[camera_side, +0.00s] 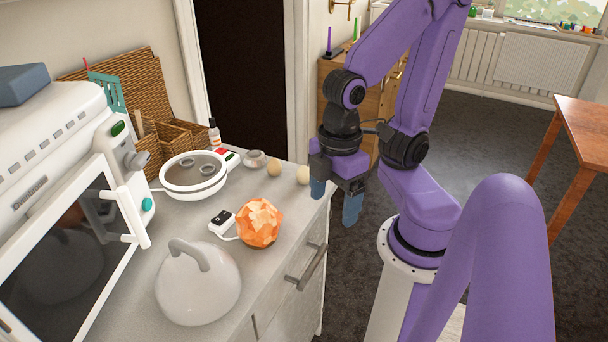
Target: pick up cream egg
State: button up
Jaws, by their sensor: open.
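The cream egg (303,175) sits on the grey counter near its right edge. A browner, tan egg (274,168) sits just to its left. My gripper (335,202) points down with its two blue fingers apart and nothing between them. It is to the right of the cream egg in the picture, by the counter's edge. The left finger appears close to the egg, but I cannot tell the gap in depth. Both eggs show fully.
On the counter stand an orange faceted lamp (259,223), a white lid (199,285), a round white hot pot (193,175), a small metal item (254,159) and a bottle (214,133). A white oven (68,190) fills the left. Floor lies beyond the counter's right edge.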

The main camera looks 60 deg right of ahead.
jog(key=shift+f, duration=0.1)
jog(key=shift+c, duration=0.3)
jog(key=n+t+h, duration=0.4)
jog(key=n+h, duration=0.4)
jog(key=h, duration=0.5)
send_near(303, 175)
jog(key=x, duration=0.3)
jog(key=shift+d+f, duration=0.1)
jog(key=shift+w+d+f+n, duration=0.35)
jog(key=shift+w+f+n, duration=0.1)
jog(key=shift+n, duration=0.25)
jog(key=shift+x, duration=1.1)
jog(key=x, duration=0.4)
jog(key=shift+s+d+r, duration=0.25)
jog(key=shift+d, duration=0.05)
jog(key=shift+w+d+f, duration=0.2)
jog(key=shift+d, duration=0.3)
